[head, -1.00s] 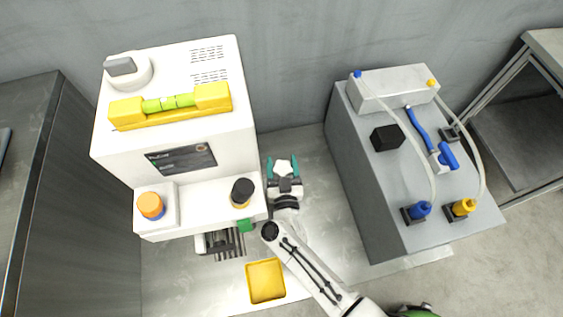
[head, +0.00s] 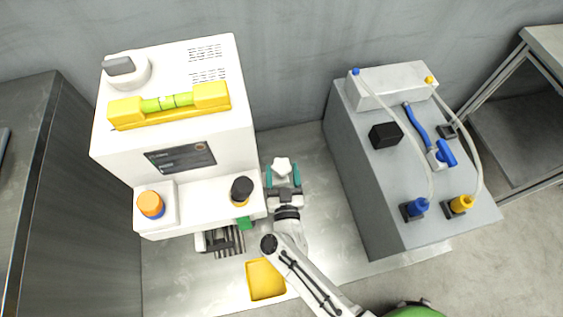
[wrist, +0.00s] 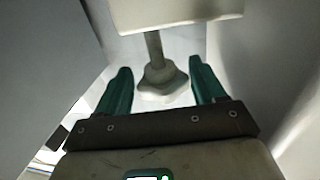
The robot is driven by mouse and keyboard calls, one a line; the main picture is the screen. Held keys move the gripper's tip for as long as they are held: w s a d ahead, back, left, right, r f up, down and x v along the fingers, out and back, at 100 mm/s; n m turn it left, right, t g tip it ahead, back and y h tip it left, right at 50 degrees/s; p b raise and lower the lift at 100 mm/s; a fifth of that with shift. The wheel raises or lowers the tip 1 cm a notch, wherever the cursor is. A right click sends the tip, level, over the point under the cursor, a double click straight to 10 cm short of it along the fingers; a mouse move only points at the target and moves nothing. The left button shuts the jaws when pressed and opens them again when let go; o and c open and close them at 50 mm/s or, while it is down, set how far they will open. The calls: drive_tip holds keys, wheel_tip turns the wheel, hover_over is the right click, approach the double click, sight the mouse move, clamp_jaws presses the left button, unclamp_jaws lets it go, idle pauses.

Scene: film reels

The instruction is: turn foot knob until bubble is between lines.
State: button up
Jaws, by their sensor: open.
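The foot knob (wrist: 163,84) is a pale lobed knob on a thin stem under a white block in the wrist view. It also shows in the head view (head: 282,164), to the right of the white machine (head: 125,145). My gripper (wrist: 160,66) is open, with one green finger on each side of the knob and gaps visible between. In the head view my gripper (head: 283,172) is beside the machine's right side. A yellow spirit level (head: 125,112) lies on the machine's top. Its green vial (head: 168,102) shows dark lines; the bubble is too small to place surely.
A grey cabinet (head: 350,165) with tubes and blue and yellow fittings stands to the right. A yellow tray (head: 265,280) lies in front of the machine. An orange knob (head: 151,204) and a black knob (head: 241,188) sit on the machine's front ledge.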

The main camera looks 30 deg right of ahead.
drive_tip(key=v, duration=0.7)
drive_tip(key=shift+s, duration=0.25)
drive_tip(key=shift+o, duration=0.4)
